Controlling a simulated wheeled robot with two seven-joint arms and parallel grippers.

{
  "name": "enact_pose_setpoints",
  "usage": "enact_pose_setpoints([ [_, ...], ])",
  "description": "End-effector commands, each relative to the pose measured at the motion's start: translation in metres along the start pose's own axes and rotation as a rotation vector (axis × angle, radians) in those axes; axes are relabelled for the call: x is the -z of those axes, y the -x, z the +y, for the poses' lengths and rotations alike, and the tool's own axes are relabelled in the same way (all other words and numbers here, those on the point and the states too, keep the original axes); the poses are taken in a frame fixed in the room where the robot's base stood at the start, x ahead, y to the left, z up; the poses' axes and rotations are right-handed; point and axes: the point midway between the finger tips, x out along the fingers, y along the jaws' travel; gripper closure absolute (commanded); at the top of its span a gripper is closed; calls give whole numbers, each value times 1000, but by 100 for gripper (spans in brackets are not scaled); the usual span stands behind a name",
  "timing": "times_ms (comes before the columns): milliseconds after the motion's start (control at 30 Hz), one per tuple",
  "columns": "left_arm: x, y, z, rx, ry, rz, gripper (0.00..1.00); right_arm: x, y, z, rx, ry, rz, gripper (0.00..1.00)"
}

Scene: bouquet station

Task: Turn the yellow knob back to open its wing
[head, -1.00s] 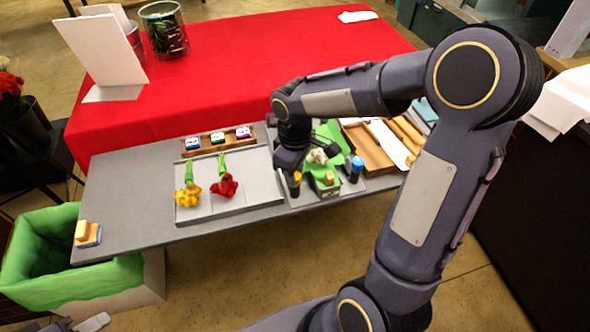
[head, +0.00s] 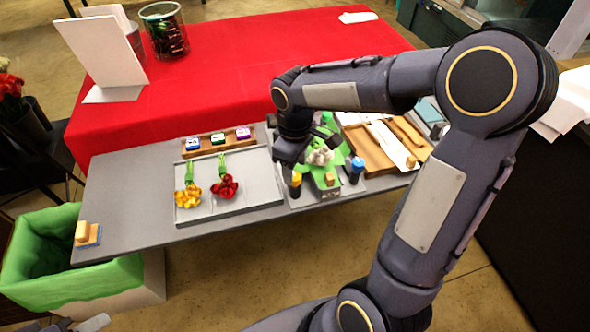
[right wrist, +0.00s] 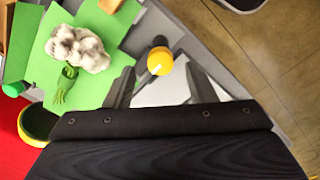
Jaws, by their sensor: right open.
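The yellow knob (head: 296,179) stands upright on a dark post at the front left of the grey wrapping station. In the right wrist view the yellow knob (right wrist: 160,61) has a pale mark on top and sits just beyond the fingertips, between their lines. My right gripper (right wrist: 161,82) is open and empty; in the head view it hangs above and behind the knob. Green wrap (head: 322,177) lies on the station, with white flowers (head: 320,156) on it. The wing's exact position is partly hidden by my gripper.
A blue knob (head: 357,166) stands to the right of the wrap. A grey tray (head: 250,195) with yellow and red flowers lies to the left. A wooden tray (head: 368,150) is at the right. A green-lined bin (head: 45,250) stands at the table's left end.

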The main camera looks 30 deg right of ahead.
Motion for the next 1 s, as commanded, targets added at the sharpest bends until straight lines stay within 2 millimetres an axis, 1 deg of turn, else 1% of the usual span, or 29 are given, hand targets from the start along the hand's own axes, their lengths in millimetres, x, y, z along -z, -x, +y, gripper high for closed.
enact_pose_setpoints([
  [33, 0, 0, 0, 0, 0, 0, 64, 1, 11, 0, -3, -1, 6, 50],
  [100, 0, 0, 0, 0, 0, 0, 64, 1, 23, 1, -3, -1, 6, 50],
  [200, 0, 1, 0, 0, 0, 0, 64, 1, 38, 0, -2, -1, 4, 50],
  [300, 0, 1, 0, 0, 0, 0, 64, 1, 48, 0, -1, 0, 3, 50],
  [433, 0, 1, 0, 0, 0, 0, 64, 0, 53, 0, 0, 0, 2, 50],
  [867, 0, 1, 0, 0, 0, 0, 64, 0, 52, 0, 0, -1, 1, 50],
  [933, 0, 1, 0, 0, 0, 0, 64, -2, 54, -1, 0, -7, 6, 50],
  [1000, 0, 1, 0, 0, 0, 0, 64, -8, 57, -4, 2, -31, 26, 50],
])
